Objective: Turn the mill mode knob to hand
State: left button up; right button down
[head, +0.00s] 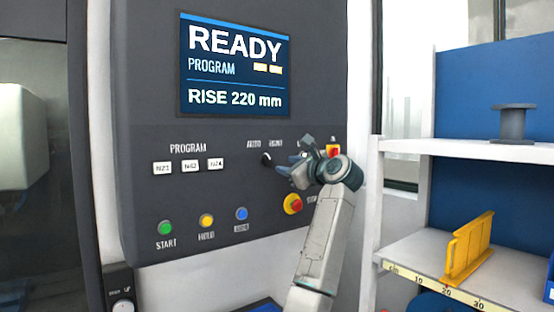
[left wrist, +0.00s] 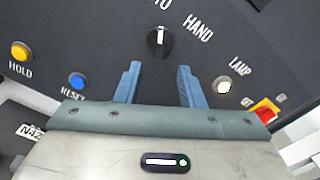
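The mode knob (head: 266,159) is a small black rotary knob with a white mark on the dark control panel. In the left wrist view the knob (left wrist: 159,42) sits just beyond my fingertips, roughly centred between them. Its white mark points up toward the partly cut-off AUTO label, not toward the HAND label (left wrist: 198,27) at its right. My left gripper (head: 291,160) is in front of the panel, right of the knob. Its two blue fingers (left wrist: 159,70) are apart with nothing between them. My right gripper is not in view.
Program buttons (head: 189,167) lie left of the knob. Green, yellow and blue (head: 241,213) buttons and a red stop button (head: 293,204) lie below. A red-and-yellow switch (head: 333,151) is behind my gripper. The screen (head: 235,65) reads READY. White shelves (head: 460,148) stand at right.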

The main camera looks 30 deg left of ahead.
aim_at(271, 162)
pick_arm(q)
jog(key=p+x, duration=0.1)
jog(key=x, duration=0.2)
jog(key=p+x, duration=0.1)
jog(key=x, duration=0.2)
jog(key=shift+s+r+p, duration=0.1)
jog(key=shift+r+p, duration=0.1)
jog(key=shift+p, duration=0.1)
jog(key=shift+w+a+f, duration=0.2)
jog(key=shift+w+a, duration=0.05)
jog(key=shift+a, duration=0.25)
grip_shut()
